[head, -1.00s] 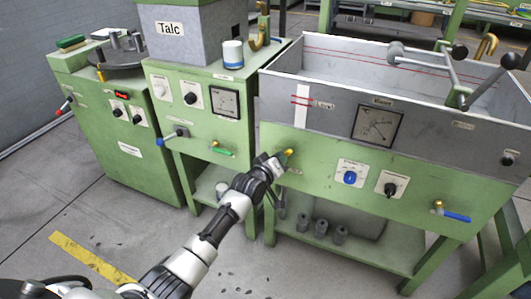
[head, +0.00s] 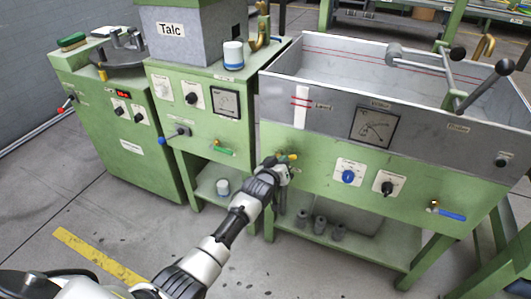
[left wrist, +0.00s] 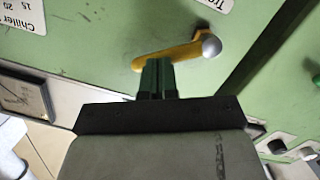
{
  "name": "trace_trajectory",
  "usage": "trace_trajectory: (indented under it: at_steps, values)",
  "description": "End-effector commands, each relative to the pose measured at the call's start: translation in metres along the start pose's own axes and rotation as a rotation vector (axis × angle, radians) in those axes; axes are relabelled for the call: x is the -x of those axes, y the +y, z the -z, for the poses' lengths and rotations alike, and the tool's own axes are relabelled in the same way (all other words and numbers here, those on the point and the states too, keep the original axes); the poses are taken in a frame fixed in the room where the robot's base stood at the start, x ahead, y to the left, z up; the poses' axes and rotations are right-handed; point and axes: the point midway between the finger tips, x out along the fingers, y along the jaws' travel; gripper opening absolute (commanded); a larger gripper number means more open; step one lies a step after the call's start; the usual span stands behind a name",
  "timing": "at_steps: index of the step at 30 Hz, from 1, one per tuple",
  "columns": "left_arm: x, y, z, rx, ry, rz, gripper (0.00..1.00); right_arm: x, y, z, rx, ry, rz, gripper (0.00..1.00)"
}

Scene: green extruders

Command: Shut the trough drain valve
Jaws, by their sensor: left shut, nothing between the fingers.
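The valve at the left of the trough's green front has a yellow lever (left wrist: 180,56) with a silver round end, seen close in the left wrist view. The lever lies slanted across the panel there. In the head view only a small yellow tip (head: 293,156) shows beside my gripper. My left gripper (head: 281,161) is shut and empty. In the left wrist view its fingertips (left wrist: 157,70) overlap the lever's near edge, away from the silver end; I cannot tell whether they touch. The grey trough (head: 340,70) stands above. My right gripper is not in view.
A valve with a blue lever (head: 452,216) sits at the panel's right. A blue knob (head: 348,176), a black knob (head: 387,188) and a gauge (head: 373,127) are right of my gripper. A green lever (head: 222,150) is on the Talc machine to the left.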

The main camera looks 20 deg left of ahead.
Motion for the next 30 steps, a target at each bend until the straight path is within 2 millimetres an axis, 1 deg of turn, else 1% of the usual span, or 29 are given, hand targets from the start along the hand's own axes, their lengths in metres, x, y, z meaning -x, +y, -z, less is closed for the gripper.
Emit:
trace_trajectory:
  at_steps: [9, 18, 30]
  values:
    - [-0.001, 0.003, -0.006, -0.105, 0.000, 0.021, 0.00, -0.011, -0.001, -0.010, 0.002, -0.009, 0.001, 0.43]
    - [-0.002, 0.004, -0.011, -0.196, 0.000, 0.039, 0.00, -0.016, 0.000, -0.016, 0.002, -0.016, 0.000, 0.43]
    - [-0.003, 0.004, -0.017, -0.296, 0.000, 0.058, 0.00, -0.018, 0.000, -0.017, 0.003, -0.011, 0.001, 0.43]
